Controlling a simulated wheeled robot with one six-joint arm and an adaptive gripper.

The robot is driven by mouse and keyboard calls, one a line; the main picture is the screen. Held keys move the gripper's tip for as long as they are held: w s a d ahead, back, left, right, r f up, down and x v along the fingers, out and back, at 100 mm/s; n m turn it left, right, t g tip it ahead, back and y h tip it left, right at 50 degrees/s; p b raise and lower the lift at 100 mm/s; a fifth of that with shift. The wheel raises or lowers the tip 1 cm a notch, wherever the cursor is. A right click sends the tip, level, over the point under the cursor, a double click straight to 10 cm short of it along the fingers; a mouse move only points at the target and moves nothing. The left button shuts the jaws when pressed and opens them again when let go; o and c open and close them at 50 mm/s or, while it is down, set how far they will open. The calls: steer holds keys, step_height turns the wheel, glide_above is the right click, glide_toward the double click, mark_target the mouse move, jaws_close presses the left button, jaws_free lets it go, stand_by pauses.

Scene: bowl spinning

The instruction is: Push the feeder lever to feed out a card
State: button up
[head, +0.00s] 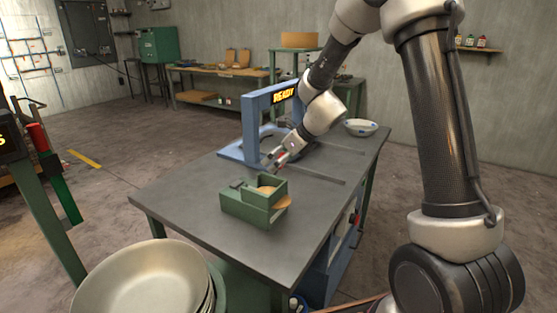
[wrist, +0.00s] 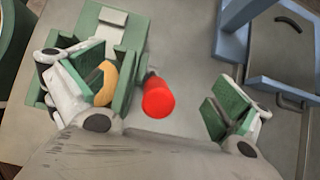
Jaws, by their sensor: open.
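The green card feeder (head: 250,208) stands on the grey table, with a round tan piece in its open top and a tan edge sticking out at its right side. In the wrist view the feeder (wrist: 128,60) lies at the upper left, partly hidden by a finger. The lever's red knob (wrist: 158,98) on a short dark stem shows between the spread fingers; I cannot tell whether it touches either. My gripper (head: 278,160) is open and empty, pointing down just behind the feeder. It also shows in the wrist view (wrist: 157,95).
A blue frame (head: 250,125) with a lit READY sign stands behind the feeder. A white and blue bowl (head: 360,127) sits at the table's far right. Stacked metal bowls (head: 145,285) stand at the near left. The table's front left (head: 185,195) is clear.

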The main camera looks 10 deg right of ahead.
steer(key=v, duration=1)
steer(key=s+d+f+n+g+h, duration=0.1)
steer(key=s+d+n+g, duration=0.25)
steer(key=s+n, duration=1.05)
steer(key=s+d+r+n+h, duration=0.1)
steer(key=s+d+r+n, duration=0.2)
steer(key=s+n, duration=0.1)
steer(key=s+d+r+n+t+h, duration=0.1)
steer(key=s+d+r+n+h, duration=0.1)
steer(key=s, duration=0.5)
steer(key=s+d+r+n+t+h, duration=0.1)
steer(key=s+d+r+n, duration=0.2)
steer(key=s+n, duration=0.3)
steer(key=shift+d+r+n+h, duration=0.35)
steer(key=shift+d+n, duration=0.15)
steer(key=shift+d, duration=0.35)
